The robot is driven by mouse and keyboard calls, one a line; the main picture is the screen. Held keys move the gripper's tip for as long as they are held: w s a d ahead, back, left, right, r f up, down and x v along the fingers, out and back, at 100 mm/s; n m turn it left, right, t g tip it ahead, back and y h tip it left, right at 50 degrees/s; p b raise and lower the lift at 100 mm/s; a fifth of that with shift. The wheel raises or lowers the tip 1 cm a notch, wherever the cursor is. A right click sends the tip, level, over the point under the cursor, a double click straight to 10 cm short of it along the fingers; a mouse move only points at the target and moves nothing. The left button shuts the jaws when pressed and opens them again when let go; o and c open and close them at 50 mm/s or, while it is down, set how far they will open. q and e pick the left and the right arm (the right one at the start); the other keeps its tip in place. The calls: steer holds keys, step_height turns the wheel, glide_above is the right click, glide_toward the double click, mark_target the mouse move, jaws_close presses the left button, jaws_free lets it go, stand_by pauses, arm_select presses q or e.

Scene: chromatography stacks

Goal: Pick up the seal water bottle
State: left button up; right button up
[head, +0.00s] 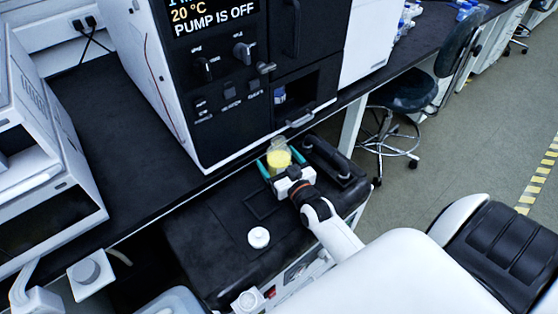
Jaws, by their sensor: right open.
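A clear bottle with yellow contents (278,161) stands on the black top of a low cart, close to the front of the chromatography stack. I take it to be the seal water bottle, though I cannot read a label. My right gripper (280,170) reaches it from the near side. Its two teal fingers are open, one on each side of the bottle. I cannot tell whether they touch the glass. The gripper's body hides the lower near part of the bottle. My left gripper is not in view.
The tall stack (225,85) stands right behind the bottle. A black handle-like bar (335,160) lies right of it. A white round cap-like object (259,237) sits nearer on the cart top (200,235). A chair (405,95) stands farther right.

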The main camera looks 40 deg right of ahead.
steer(key=shift+w+d, duration=0.1)
steer(key=shift+w, duration=0.75)
steer(key=c, duration=1.3)
steer(key=shift+c, duration=0.2)
steer(key=shift+r, duration=0.15)
